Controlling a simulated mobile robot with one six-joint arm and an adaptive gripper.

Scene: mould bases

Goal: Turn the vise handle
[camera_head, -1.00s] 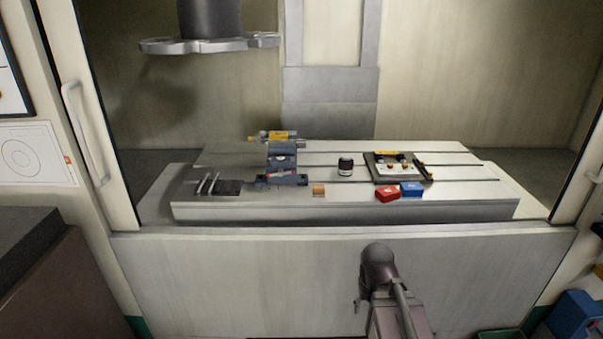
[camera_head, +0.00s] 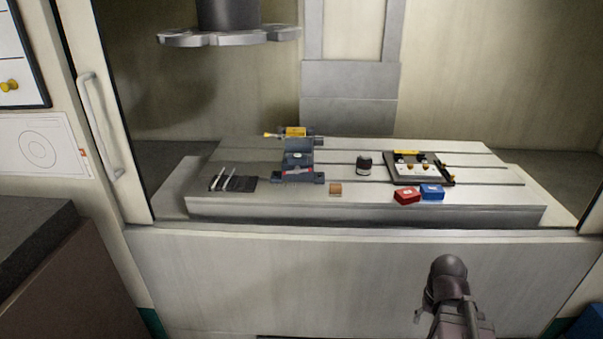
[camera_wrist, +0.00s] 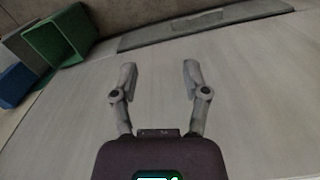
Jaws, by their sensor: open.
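The vise (camera_head: 298,165) is a blue-grey block on the machine table, left of the middle in the head view. A separate handle cannot be made out clearly at this size; a yellow piece with rod-like ends (camera_head: 294,133) shows at its back. My gripper (camera_wrist: 156,72) shows in the wrist view with its two fingers apart and nothing between them. Below the fingers is a plain pale surface. In the head view my arm is low at the right front, well apart from the vise, and the gripper's fingers are not seen there.
On the machine table (camera_head: 370,211) are dark rods on a pad (camera_head: 232,183), a small brown block (camera_head: 335,189), a dark jar (camera_head: 364,164), a tool tray (camera_head: 400,179), a red box (camera_head: 407,196) and a blue box (camera_head: 432,192). A spindle (camera_head: 229,36) hangs above. A green bin (camera_wrist: 62,38) shows in the wrist view.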

